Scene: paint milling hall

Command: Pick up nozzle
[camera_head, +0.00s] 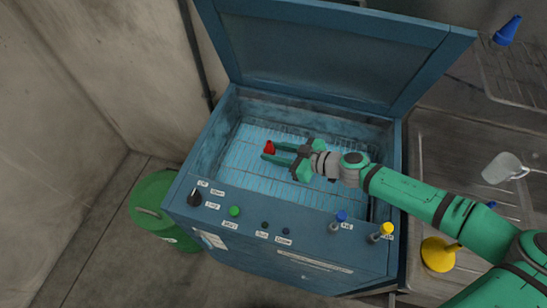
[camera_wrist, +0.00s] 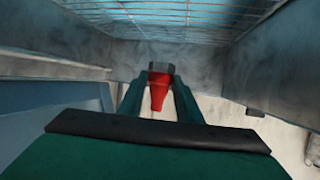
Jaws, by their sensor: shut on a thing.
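The red nozzle (camera_head: 270,147) is between the fingertips of my gripper (camera_head: 268,152), over the wire grid inside the open blue machine. In the wrist view the nozzle (camera_wrist: 160,92) is a red tapered piece with a grey hexagonal end. My green gripper fingers (camera_wrist: 160,90) are shut on it, one on each side. I cannot tell whether the nozzle touches the grid below.
The blue machine (camera_head: 300,255) has raised walls, an open lid (camera_head: 320,50) at the back and a front panel with several knobs. A green bin (camera_head: 152,205) stands at left. A yellow funnel (camera_head: 438,254), a white jug (camera_head: 503,168) and a blue nozzle (camera_head: 507,30) are at right.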

